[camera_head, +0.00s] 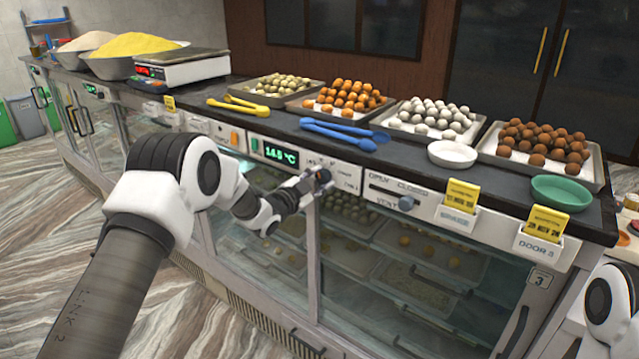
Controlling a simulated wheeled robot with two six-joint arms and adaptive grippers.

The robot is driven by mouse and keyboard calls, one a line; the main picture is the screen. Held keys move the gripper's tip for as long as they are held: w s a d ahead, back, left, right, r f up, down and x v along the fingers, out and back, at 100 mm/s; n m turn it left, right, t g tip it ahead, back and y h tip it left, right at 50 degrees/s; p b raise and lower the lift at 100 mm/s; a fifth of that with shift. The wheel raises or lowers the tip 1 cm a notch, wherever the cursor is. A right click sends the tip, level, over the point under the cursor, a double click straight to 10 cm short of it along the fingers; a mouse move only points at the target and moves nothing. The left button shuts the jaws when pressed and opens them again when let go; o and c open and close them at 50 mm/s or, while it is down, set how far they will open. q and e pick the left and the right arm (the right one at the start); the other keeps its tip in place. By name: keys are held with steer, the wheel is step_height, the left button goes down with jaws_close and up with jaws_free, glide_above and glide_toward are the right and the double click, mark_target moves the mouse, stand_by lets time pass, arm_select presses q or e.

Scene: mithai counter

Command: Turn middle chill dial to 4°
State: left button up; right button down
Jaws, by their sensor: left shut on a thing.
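The middle chill dial (324,175) is a small dark knob on the white control strip at the counter's front. My left gripper (314,180) reaches it from the left and is shut on it. The gripper's fingers cover much of the knob, so its pointer and setting cannot be read. A green display (280,154) left of the dial reads about 14.5 °C. Only a part of my right arm shows at the lower right edge; its gripper is not in view.
A slider and vent knob (406,203) sit right of the dial, followed by yellow cards (461,195) in white holders. Trays of sweets, blue tongs (338,133) and a green bowl (562,193) stand on the dark counter. Glass doors lie below the strip.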

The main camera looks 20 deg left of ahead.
arm_select(q)
steer(key=o, duration=1.1)
steer(key=shift+o, duration=0.2)
steer(key=v, duration=1.2)
